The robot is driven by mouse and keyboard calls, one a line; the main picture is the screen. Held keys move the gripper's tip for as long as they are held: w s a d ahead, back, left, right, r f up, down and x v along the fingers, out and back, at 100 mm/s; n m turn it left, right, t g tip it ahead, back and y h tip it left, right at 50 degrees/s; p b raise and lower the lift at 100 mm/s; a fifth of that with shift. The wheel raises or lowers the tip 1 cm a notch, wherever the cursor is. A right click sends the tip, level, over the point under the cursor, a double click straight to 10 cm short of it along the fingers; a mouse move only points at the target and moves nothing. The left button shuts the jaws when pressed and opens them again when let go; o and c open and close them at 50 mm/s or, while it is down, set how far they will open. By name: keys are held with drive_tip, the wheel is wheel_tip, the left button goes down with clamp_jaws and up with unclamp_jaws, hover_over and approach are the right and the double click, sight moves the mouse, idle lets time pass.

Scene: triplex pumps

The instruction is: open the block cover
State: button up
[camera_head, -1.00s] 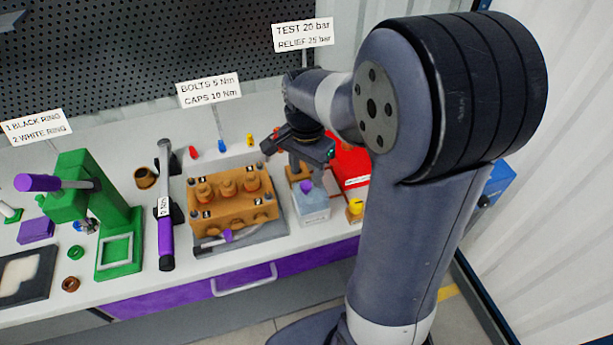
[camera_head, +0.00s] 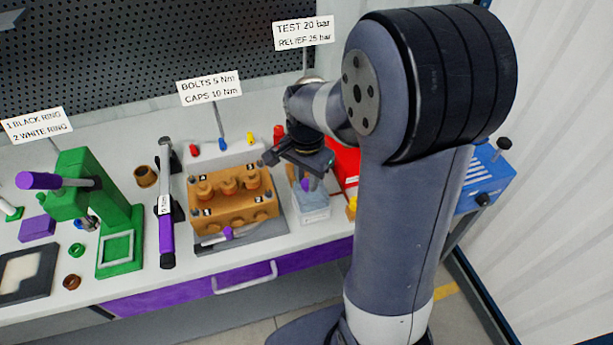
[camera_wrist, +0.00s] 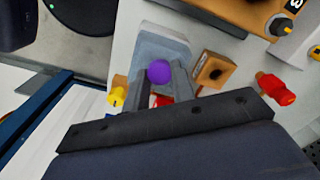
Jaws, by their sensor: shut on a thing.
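A pale blue-grey box-shaped part (camera_head: 313,212) stands on the bench to the right of the orange pump block (camera_head: 235,212); I take it for the block cover. A purple knob (camera_head: 306,185) shows at its top. My gripper (camera_head: 308,180) points down over it. In the wrist view, the knob (camera_wrist: 158,72) sits between the two fingertips of my gripper (camera_wrist: 160,78), with the pale part (camera_wrist: 160,45) just beyond. The jaws are shut on the knob. Contact is partly hidden, and I cannot tell whether the cover has lifted.
A small brown block with a hole (camera_wrist: 215,72) stands close beside the pale part. Yellow (camera_wrist: 117,95) and red (camera_wrist: 275,88) pieces are nearby. A red case (camera_head: 345,162) is behind my arm. A purple-handled wrench (camera_head: 166,225) lies left of the pump block.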

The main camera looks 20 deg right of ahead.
clamp_jaws()
drive_tip(key=shift+d+r, duration=0.15)
drive_tip(key=shift+d+r+y+p, duration=0.35)
drive_tip(key=shift+d+y, duration=0.3)
drive_tip(key=shift+y, duration=0.25)
drive_tip(key=shift+d+r+y+p, duration=0.15)
drive_tip(key=shift+d+r+y, duration=0.05)
drive_tip(key=shift+d+y, duration=0.85)
drive_tip(key=shift+d+r+y+p, duration=0.15)
drive_tip(key=shift+d+y, duration=0.65)
drive_tip(key=shift+y, duration=0.35)
